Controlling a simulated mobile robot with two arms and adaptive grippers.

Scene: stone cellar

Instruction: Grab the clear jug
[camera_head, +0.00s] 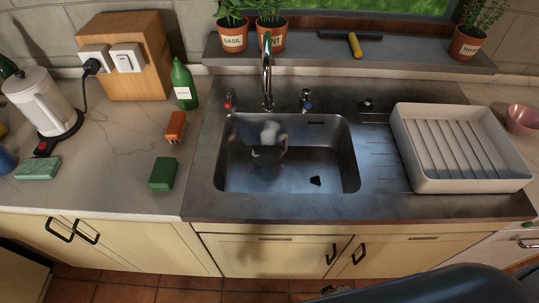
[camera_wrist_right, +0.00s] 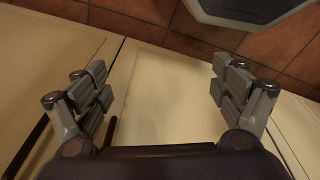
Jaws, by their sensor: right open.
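The clear jug (camera_head: 268,153) appears to be the see-through, smoky vessel in the left half of the steel sink basin (camera_head: 335,165). Its upper part looks pale, and its outline is hard to make out against the metal. My right gripper (camera_wrist_right: 162,80) is open and empty in the wrist view, in front of the pale cabinet doors (camera_wrist_right: 150,115) and away from the jug. The jug does not show in the wrist view. My left gripper is in neither view.
A white dish rack (camera_head: 472,187) stands right of the sink. The chrome tap (camera_head: 267,70) rises behind the basin. A dark piece (camera_head: 315,181) lies in the basin.

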